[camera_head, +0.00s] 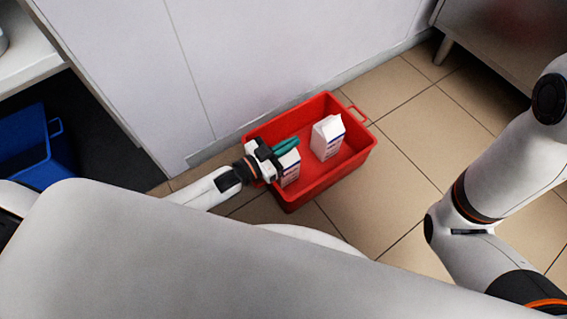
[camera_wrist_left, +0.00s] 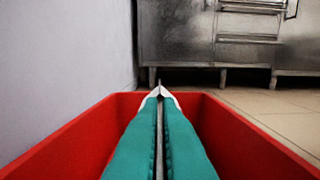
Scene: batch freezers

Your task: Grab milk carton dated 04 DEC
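Two white milk cartons with gable tops stand in a red crate (camera_head: 300,196) on the floor. The near carton (camera_head: 290,169) is at the crate's left end, partly hidden under my left gripper (camera_head: 296,146). The far carton (camera_head: 327,139) stands upright to its right, apart from the gripper. Dates are too small to read in the head view. In the left wrist view, the green fingers of my left gripper (camera_wrist_left: 160,100) are nearly together, with a thin strip between them and white sloping carton top at their tips. They look shut on the near carton's top ridge. My right gripper is out of view.
The crate's red walls (camera_wrist_left: 245,150) rise around the fingers in the left wrist view. A white wall panel (camera_head: 230,65) stands close behind the crate. A blue crate (camera_head: 25,150) is at the left, and a steel unit (camera_head: 500,35) at the upper right. Tiled floor to the right is clear.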

